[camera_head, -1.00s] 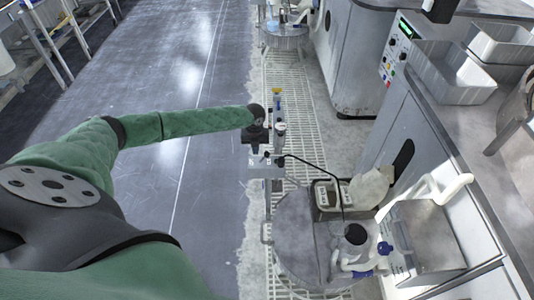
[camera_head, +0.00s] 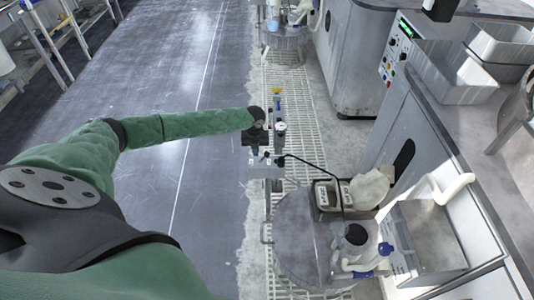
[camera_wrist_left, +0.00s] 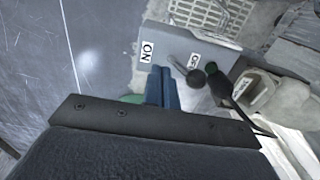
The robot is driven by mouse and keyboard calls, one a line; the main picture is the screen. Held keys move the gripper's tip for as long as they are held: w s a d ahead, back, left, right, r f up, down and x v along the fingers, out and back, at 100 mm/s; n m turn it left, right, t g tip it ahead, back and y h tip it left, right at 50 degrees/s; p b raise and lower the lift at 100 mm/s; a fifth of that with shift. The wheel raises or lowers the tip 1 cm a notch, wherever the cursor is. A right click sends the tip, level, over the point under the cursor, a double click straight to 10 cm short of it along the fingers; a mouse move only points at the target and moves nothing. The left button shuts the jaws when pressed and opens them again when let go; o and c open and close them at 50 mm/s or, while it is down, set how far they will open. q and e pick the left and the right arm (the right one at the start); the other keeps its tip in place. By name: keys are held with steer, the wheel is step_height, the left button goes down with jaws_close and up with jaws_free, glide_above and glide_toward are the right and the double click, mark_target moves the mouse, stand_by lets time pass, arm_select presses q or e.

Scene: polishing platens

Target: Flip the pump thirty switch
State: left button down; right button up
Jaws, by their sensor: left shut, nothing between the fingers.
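A grey switch box (camera_wrist_left: 172,38) with ON and OFF labels shows in the left wrist view. A metal toggle lever (camera_wrist_left: 179,68) with a dark ball end (camera_wrist_left: 196,78) stands on it, leaning to the OFF side. My left gripper (camera_wrist_left: 163,74) is shut and empty, its blue fingers over the box near the ON label, left of the lever. The fingers look apart from the ball; whether they touch the lever's base is unclear. In the head view the box (camera_head: 264,171) is small, with my left gripper (camera_head: 258,150) just above it. My right gripper is not in view.
A pressure gauge (camera_head: 281,126) stands beside my left gripper. A white floor grate (camera_head: 300,100) lies beyond. The grey floor (camera_head: 205,70) to the left is open.

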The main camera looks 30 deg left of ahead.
arm_select(q)
steer(key=shift+f+b, duration=0.3)
steer(key=shift+f, duration=0.35)
stand_by(0.4)
steer(key=shift+r, duration=0.1)
step_height(320, 180, up, 7)
steer(key=p, duration=0.5)
stand_by(0.8)
stand_by(0.3)
